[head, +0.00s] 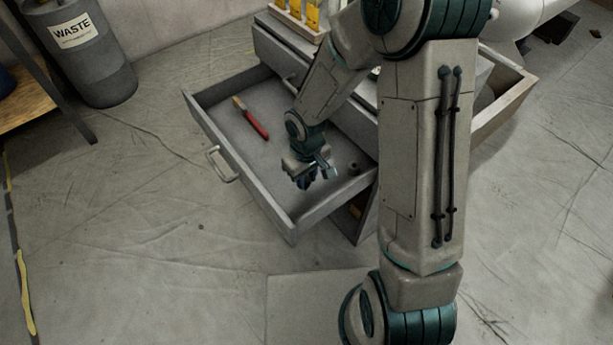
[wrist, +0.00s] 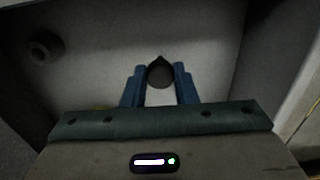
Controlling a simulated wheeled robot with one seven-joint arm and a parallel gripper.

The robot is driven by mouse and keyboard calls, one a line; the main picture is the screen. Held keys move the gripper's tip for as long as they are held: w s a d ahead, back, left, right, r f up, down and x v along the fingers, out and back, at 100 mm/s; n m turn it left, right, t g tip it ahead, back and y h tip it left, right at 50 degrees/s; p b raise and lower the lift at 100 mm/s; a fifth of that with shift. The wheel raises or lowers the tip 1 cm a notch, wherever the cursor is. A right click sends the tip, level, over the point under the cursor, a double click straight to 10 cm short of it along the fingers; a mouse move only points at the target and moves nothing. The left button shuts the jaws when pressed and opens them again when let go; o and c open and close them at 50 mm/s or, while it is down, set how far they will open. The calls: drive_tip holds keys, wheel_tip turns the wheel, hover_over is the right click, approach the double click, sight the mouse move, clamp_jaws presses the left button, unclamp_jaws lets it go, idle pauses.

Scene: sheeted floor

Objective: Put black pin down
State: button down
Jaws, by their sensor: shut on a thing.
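My gripper (wrist: 160,84) is shut on the black pin (wrist: 160,73), which shows end-on as a dark round shape with a pointed top between the blue fingers in the wrist view. In the head view my gripper (head: 308,178) is inside the open grey drawer (head: 222,135), over its right front part. The pin cannot be made out in the head view. Whether the pin touches the drawer floor cannot be told.
A red-handled tool (head: 254,123) lies in the drawer's back left part. A small dark round piece (head: 354,168) lies near the drawer's right side and also shows in the wrist view (wrist: 45,46). A waste bin (head: 90,60) stands at the far left. The drawer's middle floor is clear.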

sight(306, 179)
drive_tip(key=c, duration=1.6)
unclamp_jaws()
drive_tip(key=shift+f, duration=0.15)
drive_tip(key=o, duration=0.5)
drive_tip(key=shift+c, duration=0.2)
wheel_tip(306, 179, up, 12)
drive_tip(key=p, duration=0.5)
drive_tip(key=s+d+r+m+t, duration=0.1)
drive_tip(key=s+d+r+m, duration=0.5)
drive_tip(key=s+d+r, duration=0.6)
drive_tip(key=shift+d+r+m+t, duration=0.15)
drive_tip(key=shift+r+m+t, duration=0.2)
drive_tip(key=shift+r, duration=0.45)
